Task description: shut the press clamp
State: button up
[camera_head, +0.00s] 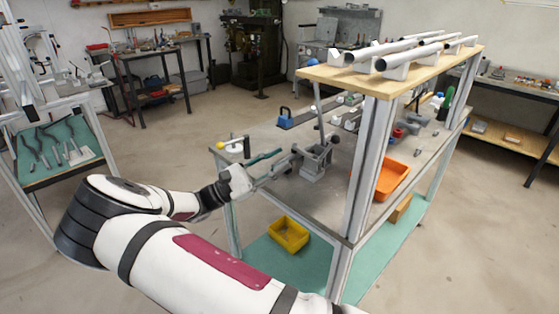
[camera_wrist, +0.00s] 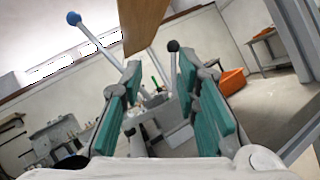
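The press clamp (camera_head: 317,158) is a grey metal body on the near part of the bench top, in the middle of the head view. A long lever rises from it to a blue ball (camera_head: 312,62), and a dark ball (camera_head: 335,140) shows at its right. In the wrist view a grey body (camera_wrist: 172,135) stands beyond the fingers, with a black-knobbed lever (camera_wrist: 173,46) and a blue-knobbed lever (camera_wrist: 73,18). My gripper (camera_head: 286,163) is just left of the clamp. Its teal pads are wide apart, with nothing gripped between them (camera_wrist: 160,72). Contact with the clamp cannot be told.
A wooden shelf (camera_head: 430,64) carrying metal tubes overhangs the bench, on an upright post (camera_head: 367,150). A yellow-knobbed fixture (camera_head: 233,145) stands left of my gripper. An orange bin (camera_head: 392,179) is at right; a yellow bin (camera_head: 289,233) is on the lower shelf.

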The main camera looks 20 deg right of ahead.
aim_at(328, 149)
jog(key=shift+d, duration=0.15)
grip_shut()
jog(key=s+d+n+t+y+p, duration=0.1)
jog(key=s+n+y+p, duration=0.25)
jog(key=n, duration=0.65)
jog(key=s+d+n+y+p, duration=0.25)
jog(key=n+y+p, duration=0.2)
jog(key=n, duration=0.55)
jog(key=x, duration=0.5)
jog(key=p+x, duration=0.1)
jog(key=x, duration=0.2)
jog(key=shift+s+d+r, duration=0.25)
jog(key=shift+s+r, duration=0.1)
jog(key=shift+s, duration=0.1)
jog(key=shift+w+d+r, duration=0.1)
jog(key=shift+w+r, duration=0.15)
jog(key=shift+w, duration=0.35)
jog(key=shift+w+r, duration=0.25)
jog(key=shift+w, duration=0.35)
jog(key=shift+w+d+r, duration=0.1)
jog(key=shift+w+r, duration=0.15)
jog(key=shift+w, duration=0.35)
